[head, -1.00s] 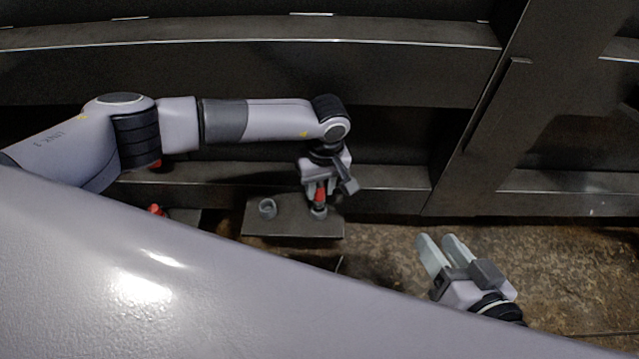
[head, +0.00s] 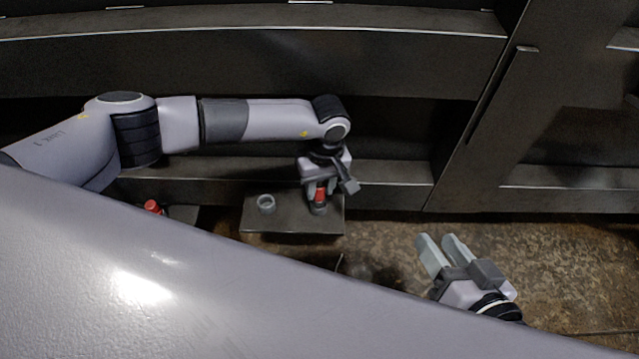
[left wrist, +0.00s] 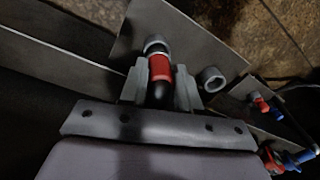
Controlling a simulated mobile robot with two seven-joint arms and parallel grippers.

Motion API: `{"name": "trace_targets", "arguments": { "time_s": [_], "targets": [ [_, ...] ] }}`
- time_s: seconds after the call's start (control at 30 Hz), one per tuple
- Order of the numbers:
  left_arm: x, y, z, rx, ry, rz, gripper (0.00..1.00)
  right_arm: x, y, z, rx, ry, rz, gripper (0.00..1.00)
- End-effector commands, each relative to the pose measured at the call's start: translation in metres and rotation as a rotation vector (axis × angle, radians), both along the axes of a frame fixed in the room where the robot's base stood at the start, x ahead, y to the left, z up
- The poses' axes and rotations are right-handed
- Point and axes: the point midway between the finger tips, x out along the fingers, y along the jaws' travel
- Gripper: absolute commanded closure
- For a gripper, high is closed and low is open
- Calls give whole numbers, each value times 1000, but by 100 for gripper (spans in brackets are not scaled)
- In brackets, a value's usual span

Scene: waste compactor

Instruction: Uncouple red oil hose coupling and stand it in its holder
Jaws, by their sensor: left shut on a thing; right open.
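My left gripper (head: 320,192) is shut on the red oil hose coupling (head: 320,196). The coupling's lower end is at the right-hand grey holder cup (head: 319,209) on a dark plate (head: 290,226). In the left wrist view the red coupling (left wrist: 160,68) lies between both fingers, with its tip in or right at the mouth of the grey cup (left wrist: 154,43); how deep it sits I cannot tell. The other grey cup (head: 266,204) on the plate is empty. My right gripper (head: 440,252) is open and empty, over the floor to the right.
Another red part (head: 153,207) shows at left beside a second plate. The left wrist view shows red and blue couplings (left wrist: 262,104) on a neighbouring plate, with more at lower right (left wrist: 275,158). Dark steel beams (head: 390,172) run behind the plate. Floor right of the plate is clear.

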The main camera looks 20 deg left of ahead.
Motion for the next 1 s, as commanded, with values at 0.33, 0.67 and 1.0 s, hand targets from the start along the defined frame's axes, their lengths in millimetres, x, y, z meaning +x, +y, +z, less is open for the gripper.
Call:
{"name": "trace_targets", "arguments": {
  "time_s": [0.33, 0.67, 1.0],
  "targets": [
    [0, 0, -7, 0, -1, 0, 100, 0, 0, -8, 0, 0, 0, 57],
    [0, 0, -14, 0, -1, 0, 100, 0, 0, -15, -1, 2, 0, 57],
    [0, 0, -19, 0, -1, 0, 100, 0, 1, -22, -2, 5, 0, 57]
  ]
}}
